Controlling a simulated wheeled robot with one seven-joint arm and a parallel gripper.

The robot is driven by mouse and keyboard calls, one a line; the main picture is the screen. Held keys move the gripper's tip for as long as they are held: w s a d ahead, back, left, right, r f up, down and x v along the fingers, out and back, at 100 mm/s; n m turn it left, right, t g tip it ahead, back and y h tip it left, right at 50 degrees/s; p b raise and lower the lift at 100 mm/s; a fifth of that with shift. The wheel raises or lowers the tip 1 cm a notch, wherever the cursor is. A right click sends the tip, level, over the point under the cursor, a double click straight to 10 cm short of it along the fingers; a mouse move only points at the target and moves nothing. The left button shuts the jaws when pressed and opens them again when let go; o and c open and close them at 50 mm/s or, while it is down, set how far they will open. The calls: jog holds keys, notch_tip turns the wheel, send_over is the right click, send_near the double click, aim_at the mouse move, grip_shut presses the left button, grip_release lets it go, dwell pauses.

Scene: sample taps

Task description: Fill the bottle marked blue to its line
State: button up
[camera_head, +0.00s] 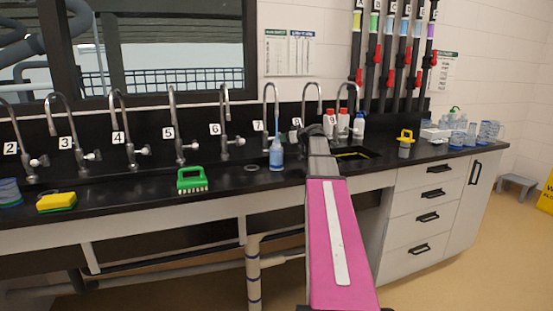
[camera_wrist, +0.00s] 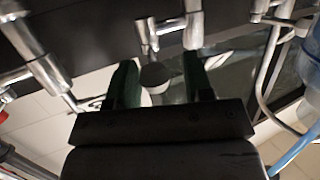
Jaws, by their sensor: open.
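A clear bottle with blue on it (camera_head: 276,156) stands upright under the tap labelled 7 (camera_head: 270,100). I cannot read its fill line or liquid level. A pale blue bottle-like shape (camera_wrist: 312,55) shows at the right edge of the wrist view. My gripper (camera_wrist: 160,72) is open, with a dark green finger on each side. A round grey knob (camera_wrist: 155,76) shows between the fingers; I cannot tell whether they touch it. In the head view my arm reaches to the taps 7 and 8, and its wrist hides part of the counter there.
A green brush (camera_head: 192,179), a yellow sponge (camera_head: 57,202) and a dark ring (camera_head: 251,168) lie on the black counter. Several beakers (camera_head: 472,135) stand at the far right.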

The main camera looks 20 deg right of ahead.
jog(key=shift+s+a, duration=0.15)
jog(key=shift+a, duration=0.4)
dwell(0.4)
jog(key=v, duration=0.7)
dwell(0.5)
